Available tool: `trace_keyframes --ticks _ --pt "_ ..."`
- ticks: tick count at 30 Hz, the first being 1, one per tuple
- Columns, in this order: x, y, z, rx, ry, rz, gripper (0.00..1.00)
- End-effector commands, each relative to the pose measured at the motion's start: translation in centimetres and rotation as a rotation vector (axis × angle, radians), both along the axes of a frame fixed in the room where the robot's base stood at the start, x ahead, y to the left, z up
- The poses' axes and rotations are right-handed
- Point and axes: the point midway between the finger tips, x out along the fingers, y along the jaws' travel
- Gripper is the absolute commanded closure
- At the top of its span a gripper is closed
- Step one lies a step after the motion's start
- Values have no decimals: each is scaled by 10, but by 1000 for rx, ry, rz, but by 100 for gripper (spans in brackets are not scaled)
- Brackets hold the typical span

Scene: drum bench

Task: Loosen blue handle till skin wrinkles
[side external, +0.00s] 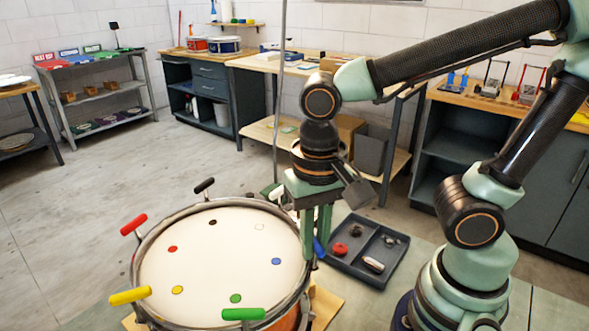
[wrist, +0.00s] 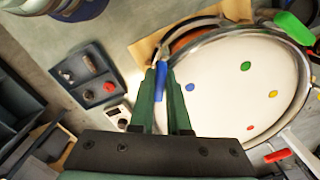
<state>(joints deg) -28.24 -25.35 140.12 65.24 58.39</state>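The drum (side external: 215,262) stands at lower left with a cream skin and several colored dots. I cannot make out wrinkles in the skin. Colored handles sit around its rim. The blue handle (side external: 320,248) is at the rim's right side, near the blue dot (side external: 276,261). My gripper (side external: 316,245) points down over it. In the wrist view the blue handle (wrist: 161,76) lies between the two fingertips (wrist: 161,72). The fingers are apart with the handle between them; whether they press on it is unclear. The fingers hide part of the handle.
Red (side external: 133,224), black (side external: 204,186), yellow (side external: 130,295) and green (side external: 243,314) handles ring the drum. A grey tray (side external: 376,276) with small parts lies right of my gripper. Benches and shelves line the walls. The floor at left is clear.

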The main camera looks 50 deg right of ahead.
Motion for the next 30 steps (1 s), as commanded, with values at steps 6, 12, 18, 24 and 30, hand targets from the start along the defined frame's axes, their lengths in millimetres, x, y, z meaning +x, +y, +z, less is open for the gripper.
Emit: trace_keyframes --ticks 6,12,18,24,30 --pt "0 0 0 0 0 25 100" --pt "0 0 1 0 0 115 100" --pt "0 0 1 0 0 273 100" --pt "0 0 1 0 0 455 100" --pt "0 0 1 0 0 620 100"
